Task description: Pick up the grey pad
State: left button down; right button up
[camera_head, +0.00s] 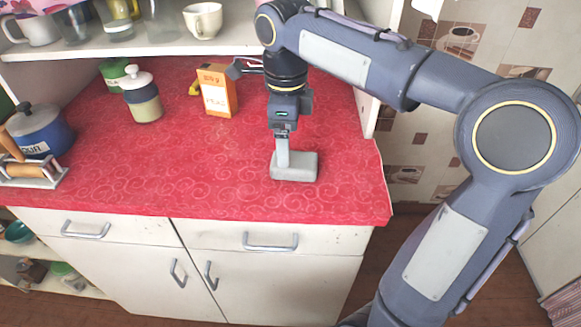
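The grey pad (300,168) is a small light-grey block lying flat on the red counter near its front right part. My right gripper (282,158) comes down from above onto the pad's left part, pointing straight down. Its finger overlaps the pad in the picture. The fingers line up with one another from this side, so I cannot tell whether they are open or shut on the pad. My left gripper is not in view.
The red patterned counter (200,170) is clear around the pad. An orange box (216,92), a lidded jar (142,100) and a green tin (113,72) stand behind to the left. A blue pot (42,132) stands far left. A shelf (150,47) with cups overhangs the back.

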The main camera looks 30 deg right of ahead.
aim_at(294, 165)
notch_tip(294, 165, down, 6)
jog(key=shift+d+f+b, duration=0.15)
jog(key=shift+b, duration=0.35)
jog(key=shift+c, duration=0.5)
jog(key=c, duration=1)
